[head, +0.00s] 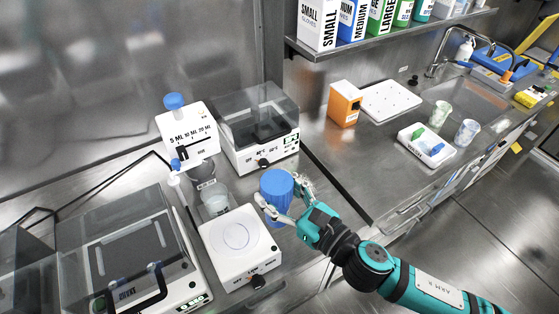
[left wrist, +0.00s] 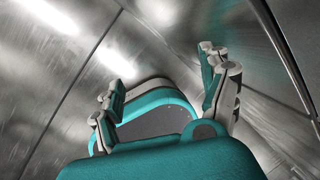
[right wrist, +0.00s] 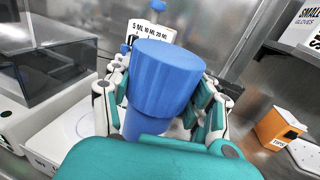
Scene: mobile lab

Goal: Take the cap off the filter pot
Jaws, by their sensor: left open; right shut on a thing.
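A wide, ribbed blue cap-like piece (head: 277,183) is between the fingers of my right gripper (head: 282,205), to the right of the white stirrer plate. In the right wrist view, this blue piece (right wrist: 167,78) stands roughly upright, with a narrower blue part (right wrist: 143,123) below it. The fingers of my right gripper (right wrist: 158,108) are shut on it from both sides. I cannot tell whether the two blue parts are separate. My left gripper (left wrist: 165,90) is open and empty in the left wrist view; it is outside the head view.
A white stirrer plate (head: 238,262) lies left of my right gripper. A dispenser (head: 187,135) stands behind it, with a pale clear vessel (head: 215,203) below. A lidded machine (head: 258,135) is behind the blue piece. An orange box (head: 344,104) stands on the right counter.

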